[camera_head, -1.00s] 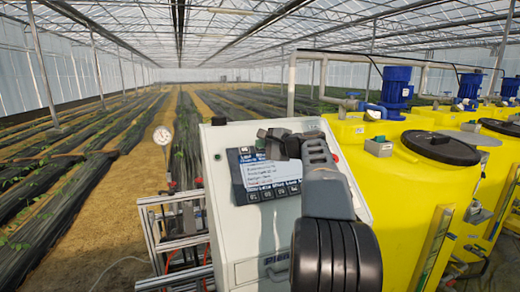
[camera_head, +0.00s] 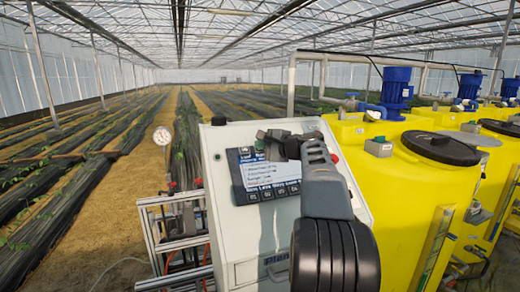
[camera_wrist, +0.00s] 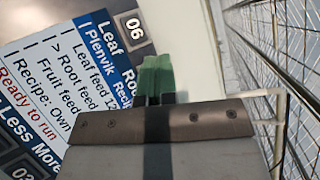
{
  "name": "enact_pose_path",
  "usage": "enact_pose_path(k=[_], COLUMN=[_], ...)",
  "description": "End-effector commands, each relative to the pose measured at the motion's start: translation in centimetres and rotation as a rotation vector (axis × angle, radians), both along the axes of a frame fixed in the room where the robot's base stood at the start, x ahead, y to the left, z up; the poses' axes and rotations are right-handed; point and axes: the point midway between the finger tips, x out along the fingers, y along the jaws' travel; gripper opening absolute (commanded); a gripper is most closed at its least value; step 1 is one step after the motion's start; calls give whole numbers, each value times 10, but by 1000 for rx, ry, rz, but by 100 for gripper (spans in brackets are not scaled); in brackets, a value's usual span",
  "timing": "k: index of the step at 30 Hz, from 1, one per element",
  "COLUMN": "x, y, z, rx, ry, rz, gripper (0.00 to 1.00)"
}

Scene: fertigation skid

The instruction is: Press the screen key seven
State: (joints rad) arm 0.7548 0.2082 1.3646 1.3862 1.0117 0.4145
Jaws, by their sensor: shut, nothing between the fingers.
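The screen (camera_head: 265,180) is on the sloped front of a light grey cabinet, with dark numbered keys along its bottom edge. In the wrist view the screen (camera_wrist: 65,80) shows a recipe list, "Ready to run", and the labels "Leaf" and "Root" at its top. A key marked 06 (camera_wrist: 133,25) is beside "Leaf". No key marked 07 is readable; my gripper covers the panel beside "Root". My gripper (camera_head: 264,136) is shut and empty over the screen's upper right part. Its green fingertips (camera_wrist: 155,80) show in the wrist view; contact cannot be told.
The grey cabinet (camera_head: 225,150) has a red button (camera_head: 334,158) at its upper right. Yellow tanks (camera_head: 420,190) with blue motors stand close on the right. A metal frame (camera_head: 165,225) and a round gauge (camera_head: 162,136) are on the left.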

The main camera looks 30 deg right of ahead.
Motion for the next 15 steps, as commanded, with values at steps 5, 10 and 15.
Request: enact_pose_path(k=[5, 10, 15], x=[0, -3, -8], y=[0, 1, 2], z=[-1, 3, 9], rx=[1, 0, 0], ry=[1, 1, 1], rz=[0, -1, -1], gripper=[0, 0, 0])
